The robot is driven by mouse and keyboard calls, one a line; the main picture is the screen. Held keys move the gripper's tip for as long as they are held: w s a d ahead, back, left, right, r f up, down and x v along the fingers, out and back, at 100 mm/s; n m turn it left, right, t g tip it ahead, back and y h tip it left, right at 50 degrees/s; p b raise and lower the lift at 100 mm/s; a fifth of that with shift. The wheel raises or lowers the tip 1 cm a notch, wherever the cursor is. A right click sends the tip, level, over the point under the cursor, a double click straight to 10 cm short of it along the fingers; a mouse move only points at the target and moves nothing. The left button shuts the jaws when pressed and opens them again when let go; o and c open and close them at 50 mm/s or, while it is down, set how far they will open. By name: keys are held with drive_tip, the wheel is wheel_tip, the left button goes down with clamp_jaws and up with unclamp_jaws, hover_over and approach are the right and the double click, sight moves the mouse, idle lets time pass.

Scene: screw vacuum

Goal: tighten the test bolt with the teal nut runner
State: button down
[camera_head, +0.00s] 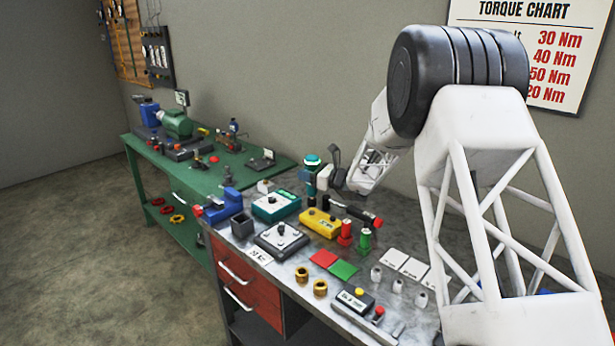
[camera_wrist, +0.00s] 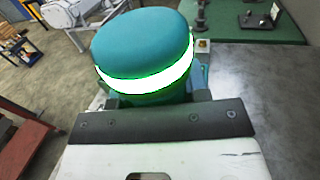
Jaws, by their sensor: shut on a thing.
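The teal nut runner (camera_head: 311,166) stands upright at the back of the grey workbench in the head view, with a teal cap. In the wrist view its cap (camera_wrist: 143,45) fills the upper middle, with a bright green glowing ring around it. My gripper (camera_head: 325,176) is shut on the nut runner. The runner's lower end is hard to make out among the things behind the teal box. A grey plate fixture (camera_head: 268,245) with an upright dark bolt-like piece (camera_head: 281,229) sits at the bench's front left, apart from the runner; I take this as the test bolt.
A teal-topped box (camera_head: 276,205) and a yellow box (camera_head: 320,223) stand between the runner and the fixture. A blue vise (camera_head: 222,206) and dark open bin (camera_head: 242,226) are to the left. Red and green cylinders (camera_head: 345,232) stand to the right. A green bench (camera_head: 262,177) lies beyond.

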drive_tip(key=shift+r, duration=0.65)
drive_tip(key=shift+r, duration=0.1)
